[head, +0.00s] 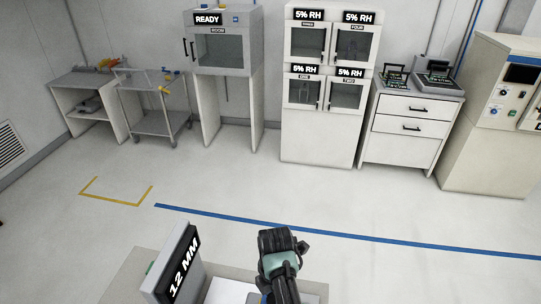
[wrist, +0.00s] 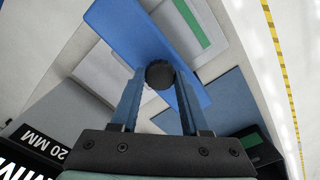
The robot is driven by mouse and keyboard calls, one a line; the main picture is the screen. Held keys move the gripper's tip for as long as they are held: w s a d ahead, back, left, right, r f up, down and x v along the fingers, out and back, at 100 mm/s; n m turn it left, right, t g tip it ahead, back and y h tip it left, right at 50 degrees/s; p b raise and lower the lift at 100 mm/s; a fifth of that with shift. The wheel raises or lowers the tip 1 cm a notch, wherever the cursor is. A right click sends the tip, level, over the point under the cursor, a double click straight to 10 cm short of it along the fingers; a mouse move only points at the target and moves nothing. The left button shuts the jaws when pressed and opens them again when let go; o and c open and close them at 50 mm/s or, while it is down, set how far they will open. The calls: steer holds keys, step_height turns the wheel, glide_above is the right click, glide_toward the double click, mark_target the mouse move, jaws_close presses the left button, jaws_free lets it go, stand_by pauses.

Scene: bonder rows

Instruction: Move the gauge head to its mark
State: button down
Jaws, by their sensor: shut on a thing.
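My gripper (wrist: 159,82) has its two blue fingers shut on a round black knob (wrist: 160,74), which I take to be part of the gauge head. A bright blue slab (wrist: 125,32) lies beyond the knob; I cannot tell whether the two are joined. A darker blue square (wrist: 222,100) lies flat to the right, apart from the fingers. I cannot tell whether it is the mark. In the head view my wrist (head: 279,255) hangs over the bench at the bottom, and the fingertips and knob are hidden.
A block with a "12 MM" display (head: 183,268) stands left of my wrist. A "20 MM" label (wrist: 45,142) shows at lower left in the wrist view. Beyond a blue floor line (head: 350,236) stand a trolley (head: 153,122), cabinets (head: 322,132) and drawers (head: 405,135). The floor between is clear.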

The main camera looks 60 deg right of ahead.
steer(key=shift+s+d, duration=0.1)
steer(key=shift+s, duration=0.05)
steer(key=shift+c, duration=1.9)
jaws_free()
steer(key=shift+s, duration=0.1)
steer(key=shift+r, duration=0.55)
step_height(320, 180, up, 12)
steer(key=p, duration=0.1)
steer(key=shift+f, duration=0.1)
